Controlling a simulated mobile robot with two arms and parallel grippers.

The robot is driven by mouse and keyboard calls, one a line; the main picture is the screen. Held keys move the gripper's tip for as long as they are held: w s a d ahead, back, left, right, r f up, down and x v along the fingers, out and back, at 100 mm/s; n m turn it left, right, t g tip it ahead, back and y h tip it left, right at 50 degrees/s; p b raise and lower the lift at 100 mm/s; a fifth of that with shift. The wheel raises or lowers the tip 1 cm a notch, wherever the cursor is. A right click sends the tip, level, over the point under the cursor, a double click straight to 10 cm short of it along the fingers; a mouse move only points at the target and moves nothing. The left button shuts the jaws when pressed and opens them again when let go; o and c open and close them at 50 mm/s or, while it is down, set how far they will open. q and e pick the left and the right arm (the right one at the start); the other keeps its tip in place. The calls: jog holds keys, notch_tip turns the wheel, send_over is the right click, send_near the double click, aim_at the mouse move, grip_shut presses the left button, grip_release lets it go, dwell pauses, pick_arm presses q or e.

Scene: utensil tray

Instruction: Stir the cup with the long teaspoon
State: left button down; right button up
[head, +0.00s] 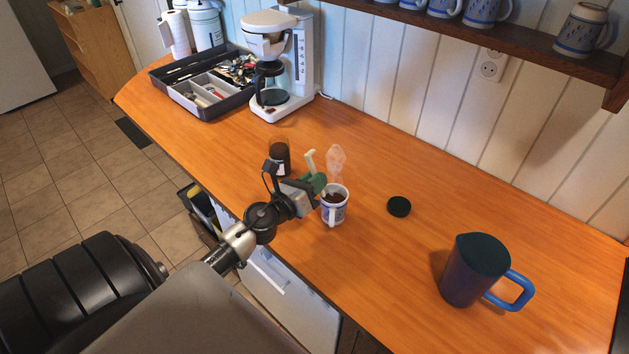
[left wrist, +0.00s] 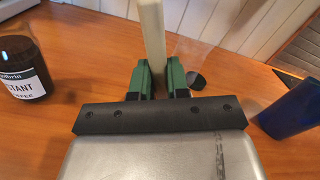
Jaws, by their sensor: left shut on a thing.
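The cup (head: 335,211) is white and blue, holds dark liquid with steam above it, and stands upright on the counter. My left gripper (head: 318,183) has green fingers and is at the cup's rim on its left side. It is shut on a pale cream handle (head: 310,160), which looks like the long teaspoon's. In the left wrist view the handle (left wrist: 153,35) stands up between the green fingers (left wrist: 161,78). The spoon's lower end is hidden, so I cannot tell how deep it is in the cup. The cup is hidden in the left wrist view. My right gripper is out of view.
An instant coffee jar (head: 280,159) stands behind my left gripper; it also shows in the left wrist view (left wrist: 22,72). A black lid (head: 399,206) and a blue pitcher (head: 474,270) are to the right. The coffee maker (head: 303,60) and utensil tray (head: 207,112) are at the back.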

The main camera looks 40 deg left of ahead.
pick_arm(q)
jog(key=shift+s+a+f, duration=0.1)
jog(key=shift+a, duration=0.1)
jog(key=shift+a+r+p, duration=0.25)
jog(key=shift+r+p, duration=0.4)
jog(key=shift+r, duration=0.05)
jog(key=a+r+p, duration=0.3)
jog(key=r+p, duration=0.2)
jog(key=r, duration=0.2)
jog(key=shift+r+p, duration=0.2)
jog(key=shift+p, duration=0.1)
dwell(0.6)
notch_tip(320, 180, up, 5)
jog(key=p, duration=0.4)
